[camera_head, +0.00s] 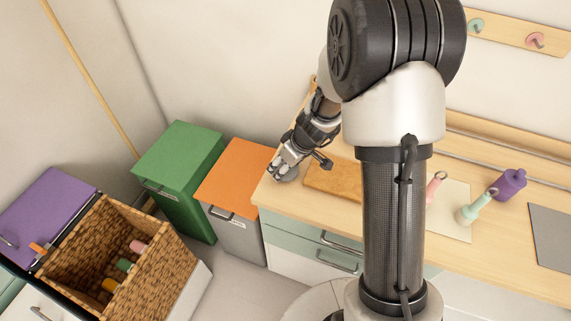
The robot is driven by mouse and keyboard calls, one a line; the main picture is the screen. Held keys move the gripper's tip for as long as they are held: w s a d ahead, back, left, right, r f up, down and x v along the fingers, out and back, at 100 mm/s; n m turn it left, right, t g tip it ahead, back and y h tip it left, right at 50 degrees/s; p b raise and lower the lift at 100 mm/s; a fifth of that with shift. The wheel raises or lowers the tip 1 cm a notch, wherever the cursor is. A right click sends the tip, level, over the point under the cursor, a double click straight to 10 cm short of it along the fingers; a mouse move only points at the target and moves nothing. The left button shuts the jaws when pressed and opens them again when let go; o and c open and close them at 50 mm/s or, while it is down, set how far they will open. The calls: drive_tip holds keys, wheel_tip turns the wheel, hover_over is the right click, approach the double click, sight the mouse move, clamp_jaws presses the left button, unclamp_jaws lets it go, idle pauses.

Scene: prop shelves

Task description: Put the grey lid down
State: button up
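My gripper (283,166) is low over the left end of the wooden counter, beside a brown board. A small grey rounded shape (288,175) shows right under the fingers. It may be the grey lid or part of my gripper; I cannot tell which. The fingers are small and partly overlapped by the wrist, so I cannot tell whether they are open or shut. A flat dark grey panel (551,238) lies on the counter at the far right, well apart from my gripper.
On the counter (340,215) are a brown board (335,180), a mint bottle-like item (474,209) and a purple bottle (509,184). Left stand a green-topped bin (180,150), an orange-topped bin (236,174), a wicker basket (165,262) holding several items, and a purple-topped unit (45,215).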

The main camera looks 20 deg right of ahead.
drive_tip(key=shift+f, duration=0.2)
drive_tip(key=o, duration=0.8)
drive_tip(key=shift+r, duration=0.1)
drive_tip(key=shift+o, duration=0.2)
drive_tip(key=s+r+m+p, duration=0.15)
drive_tip(key=s+r, duration=0.25)
drive_tip(key=r, duration=0.6)
drive_tip(key=s+r+n+p, duration=0.1)
drive_tip(key=s+r+p, duration=0.25)
drive_tip(key=r, duration=0.65)
drive_tip(key=s+r+m+h, duration=0.1)
drive_tip(key=s+r+m, duration=0.2)
drive_tip(key=s, duration=0.7)
drive_tip(key=s+r+m+h, duration=0.1)
drive_tip(key=s+r+m, duration=0.2)
drive_tip(key=s+r, duration=0.3)
drive_tip(key=s, duration=0.4)
drive_tip(key=shift+s+t, duration=0.2)
drive_tip(key=shift+t, duration=0.1)
